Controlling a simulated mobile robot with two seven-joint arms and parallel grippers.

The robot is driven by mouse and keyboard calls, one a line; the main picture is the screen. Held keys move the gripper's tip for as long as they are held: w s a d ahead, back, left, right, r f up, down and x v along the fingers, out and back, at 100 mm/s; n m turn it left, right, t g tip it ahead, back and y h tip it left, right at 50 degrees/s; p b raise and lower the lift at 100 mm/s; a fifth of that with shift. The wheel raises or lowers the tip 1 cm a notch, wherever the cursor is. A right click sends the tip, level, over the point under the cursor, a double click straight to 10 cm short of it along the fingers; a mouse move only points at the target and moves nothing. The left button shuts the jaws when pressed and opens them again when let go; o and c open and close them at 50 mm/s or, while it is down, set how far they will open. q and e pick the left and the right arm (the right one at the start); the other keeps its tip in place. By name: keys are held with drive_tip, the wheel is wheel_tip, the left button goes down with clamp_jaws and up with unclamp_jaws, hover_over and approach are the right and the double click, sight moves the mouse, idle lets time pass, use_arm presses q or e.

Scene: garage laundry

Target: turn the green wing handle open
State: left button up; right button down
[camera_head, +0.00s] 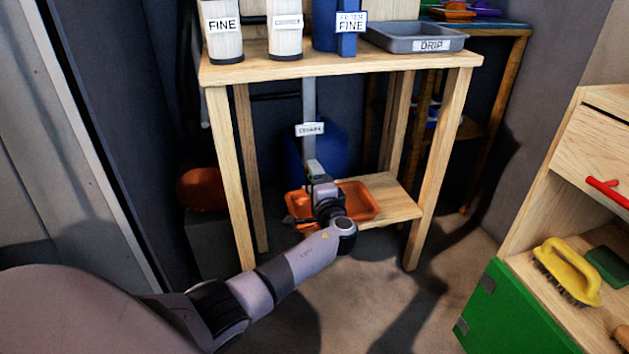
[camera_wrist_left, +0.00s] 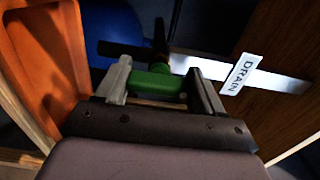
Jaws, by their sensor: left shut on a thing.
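The green wing handle (camera_wrist_left: 153,84) lies between the two fingers of my left gripper (camera_wrist_left: 160,72) in the left wrist view, and the gripper is shut on it. The handle joins a dark valve body on a grey pipe (camera_wrist_left: 275,80) with a white DRAIN label (camera_wrist_left: 240,74). In the head view my left gripper (camera_head: 318,180) reaches under the wooden stand to the foot of the vertical pipe (camera_head: 309,98); only a small bit of green shows there. How far the handle is turned is unclear. My right gripper is not in view.
An orange tray (camera_head: 361,201) sits below the valve on the lower shelf (camera_head: 397,190). A blue rounded object (camera_head: 335,145) is behind the pipe. The wooden stand's legs (camera_head: 432,165) flank my arm. Labelled containers and a grey DRIP tray (camera_head: 398,37) stand on top.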

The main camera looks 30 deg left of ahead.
use_arm(q)
drive_tip(key=shift+d+f, duration=0.1)
idle(0.4)
drive_tip(key=o, duration=1)
drive_tip(key=shift+o, duration=0.2)
drive_tip(key=shift+s, duration=0.1)
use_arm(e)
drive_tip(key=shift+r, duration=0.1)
use_arm(q)
drive_tip(key=p+v, duration=0.2)
drive_tip(key=v, duration=0.5)
drive_tip(key=shift+p, duration=0.4)
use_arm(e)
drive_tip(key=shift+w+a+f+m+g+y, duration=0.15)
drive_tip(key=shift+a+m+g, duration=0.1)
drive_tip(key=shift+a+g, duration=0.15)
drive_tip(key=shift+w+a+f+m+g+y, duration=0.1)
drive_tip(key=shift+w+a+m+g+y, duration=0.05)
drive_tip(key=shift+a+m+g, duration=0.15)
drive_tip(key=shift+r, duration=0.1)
